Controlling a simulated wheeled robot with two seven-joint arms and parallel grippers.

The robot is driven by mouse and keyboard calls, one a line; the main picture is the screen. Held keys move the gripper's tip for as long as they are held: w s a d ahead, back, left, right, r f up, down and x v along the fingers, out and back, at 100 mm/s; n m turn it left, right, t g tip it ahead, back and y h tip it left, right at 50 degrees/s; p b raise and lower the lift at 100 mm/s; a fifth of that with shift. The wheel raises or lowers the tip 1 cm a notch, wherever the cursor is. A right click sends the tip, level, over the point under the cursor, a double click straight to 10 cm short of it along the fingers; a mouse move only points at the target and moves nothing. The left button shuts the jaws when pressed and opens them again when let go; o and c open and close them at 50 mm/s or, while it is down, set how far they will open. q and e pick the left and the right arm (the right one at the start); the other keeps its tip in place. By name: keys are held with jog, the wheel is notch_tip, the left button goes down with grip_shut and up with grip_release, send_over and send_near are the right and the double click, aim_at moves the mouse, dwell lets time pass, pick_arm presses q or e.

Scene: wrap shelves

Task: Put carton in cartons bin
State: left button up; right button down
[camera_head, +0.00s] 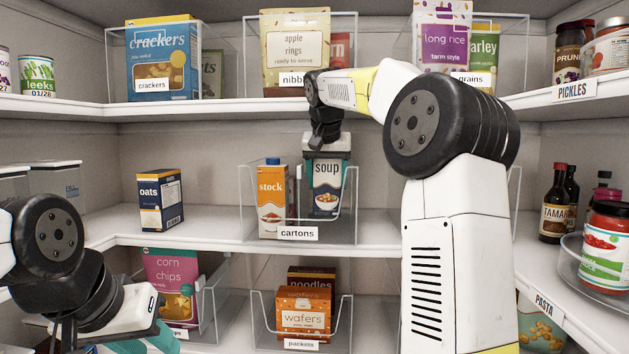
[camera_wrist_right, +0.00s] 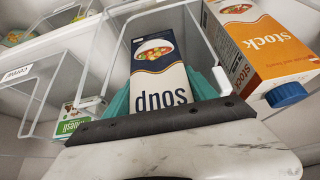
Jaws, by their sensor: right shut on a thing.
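The right wrist view shows the soup carton (camera_wrist_right: 160,72) between teal fingers (camera_wrist_right: 168,95). Whether its base touches the bin floor is hidden. An orange stock carton (camera_head: 272,200) stands in the same bin to the left. My left gripper (camera_head: 150,338) is low at the left, partly cut off; its jaws are unclear.
An oats box (camera_head: 160,200) stands on the shelf left of the bin. The shelf above, with crackers (camera_head: 162,62) and apple rings (camera_head: 295,50), is close to my right arm. A packets bin (camera_head: 300,343) is below. Bottles and jars stand at the right.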

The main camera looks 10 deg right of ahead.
jog(key=shift+f, duration=0.1)
jog(key=shift+f, duration=0.35)
jog(key=shift+f, duration=0.1)
jog(key=shift+c, duration=1.4)
grip_release()
jog(key=shift+r, duration=0.2)
jog(key=v, duration=1.2)
jog(key=s+a+f+n+y, duration=0.3)
jog(key=s+f+n, duration=0.1)
jog(key=s+f, duration=2.3)
jog(key=shift+s+a+f+y, duration=0.15)
jog(key=shift+a+f+y, duration=0.1)
jog(key=shift+y, duration=0.15)
